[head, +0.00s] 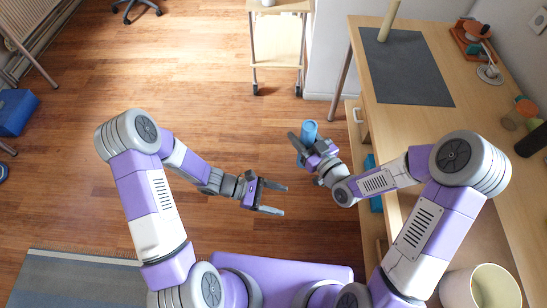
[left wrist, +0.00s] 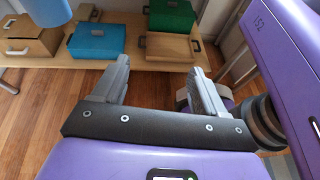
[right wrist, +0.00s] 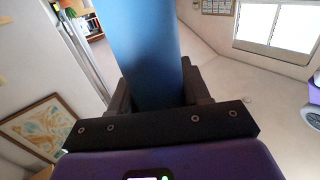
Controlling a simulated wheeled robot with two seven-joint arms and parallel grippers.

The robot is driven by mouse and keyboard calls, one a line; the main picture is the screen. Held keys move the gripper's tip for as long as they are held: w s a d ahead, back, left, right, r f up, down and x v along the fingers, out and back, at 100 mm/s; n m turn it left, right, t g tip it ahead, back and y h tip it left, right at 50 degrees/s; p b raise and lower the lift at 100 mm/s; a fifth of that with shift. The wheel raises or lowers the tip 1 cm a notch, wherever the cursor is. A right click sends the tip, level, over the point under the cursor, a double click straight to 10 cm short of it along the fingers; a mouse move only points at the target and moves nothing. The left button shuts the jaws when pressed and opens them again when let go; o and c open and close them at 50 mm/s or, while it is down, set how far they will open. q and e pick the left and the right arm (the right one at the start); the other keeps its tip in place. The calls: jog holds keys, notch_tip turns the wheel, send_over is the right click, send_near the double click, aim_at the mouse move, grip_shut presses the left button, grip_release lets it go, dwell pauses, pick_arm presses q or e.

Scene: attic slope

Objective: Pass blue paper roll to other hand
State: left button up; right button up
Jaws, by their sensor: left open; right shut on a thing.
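The blue paper roll (head: 309,130) is in my right gripper (head: 304,143), to the left of the desk. The right wrist view shows the roll (right wrist: 148,50) standing up between the two fingers of my right gripper (right wrist: 160,95), which is shut on it. My left gripper (head: 276,198) is open and empty, lower and to the left of the roll in the head view. In the left wrist view the fingers of my left gripper (left wrist: 155,80) are spread with nothing between them. A piece of the blue roll (left wrist: 35,5) shows at that view's top left corner.
The desk (head: 420,125) on the right carries a dark mat (head: 405,75), an upright tan roll (head: 389,20) and several small items. A shelf (left wrist: 130,72) with several boxes lies beyond my left gripper. A wheeled cart (head: 277,50) stands at the back.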

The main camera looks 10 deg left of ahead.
pick_arm(q)
jog(key=w+a+r+n+t+h, duration=0.25)
jog(key=w+r+n+t, duration=0.3)
jog(key=w+r, duration=0.3)
jog(key=w+r+x, duration=0.1)
jog(key=x, duration=1.1)
jog(key=shift+d+f+m+t+h, duration=0.25)
jog(key=shift+m+t+h, duration=0.1)
jog(key=shift+t, duration=0.1)
jog(key=shift+w, duration=0.15)
jog(key=c, duration=0.9)
jog(key=shift+c, duration=0.8)
pick_arm(e)
jog(key=o, duration=1.1)
jog(key=shift+o, duration=0.2)
